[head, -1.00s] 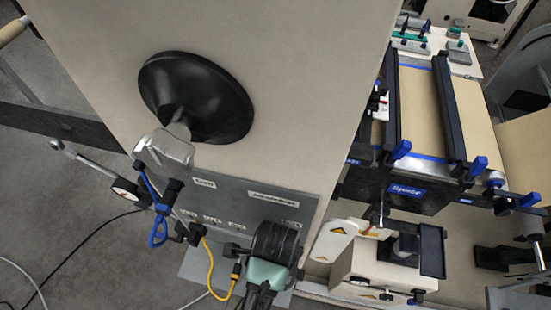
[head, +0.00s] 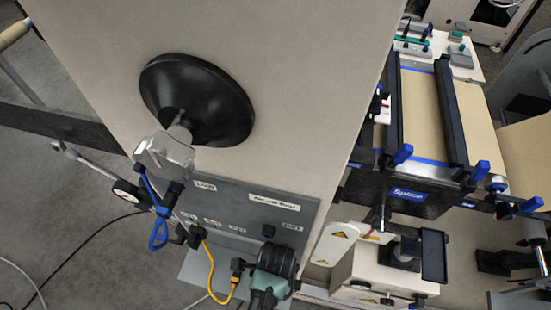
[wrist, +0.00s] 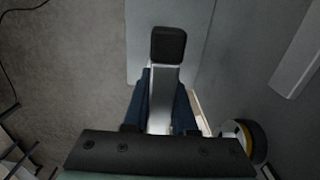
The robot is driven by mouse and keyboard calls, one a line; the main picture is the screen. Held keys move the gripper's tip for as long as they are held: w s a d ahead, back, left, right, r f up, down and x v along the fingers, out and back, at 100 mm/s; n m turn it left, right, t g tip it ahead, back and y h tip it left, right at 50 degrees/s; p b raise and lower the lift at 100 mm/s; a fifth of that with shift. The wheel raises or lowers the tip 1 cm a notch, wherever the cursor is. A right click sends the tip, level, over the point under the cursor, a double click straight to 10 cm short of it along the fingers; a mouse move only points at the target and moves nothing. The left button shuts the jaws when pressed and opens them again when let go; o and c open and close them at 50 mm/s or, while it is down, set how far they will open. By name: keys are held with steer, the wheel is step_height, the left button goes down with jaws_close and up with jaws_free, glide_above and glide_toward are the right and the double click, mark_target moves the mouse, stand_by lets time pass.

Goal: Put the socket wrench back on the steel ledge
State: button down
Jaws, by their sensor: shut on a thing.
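In the wrist view my gripper (wrist: 163,107) has two dark blue fingers shut on the socket wrench (wrist: 161,84), a silver bar with a black square end pointing away. In the head view the teal and black end of my arm shows at the bottom, in front of the lower part of the grey labelled panel; the fingertips and the wrench are hidden there. A flat grey plate (head: 196,275), which looks like the steel ledge, juts out below the panel, left of my arm. In the wrist view a grey surface (wrist: 225,60) lies beyond and right of the wrench; I cannot tell whether they touch.
A large beige cabinet with a black cone (head: 197,98) fills the middle. A white machine (head: 375,270) stands close on the right. Open floor lies left.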

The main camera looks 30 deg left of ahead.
steer(key=c, duration=0.7)
jaws_free()
step_height(320, 180, up, 12)
steer(key=shift+r, duration=0.1)
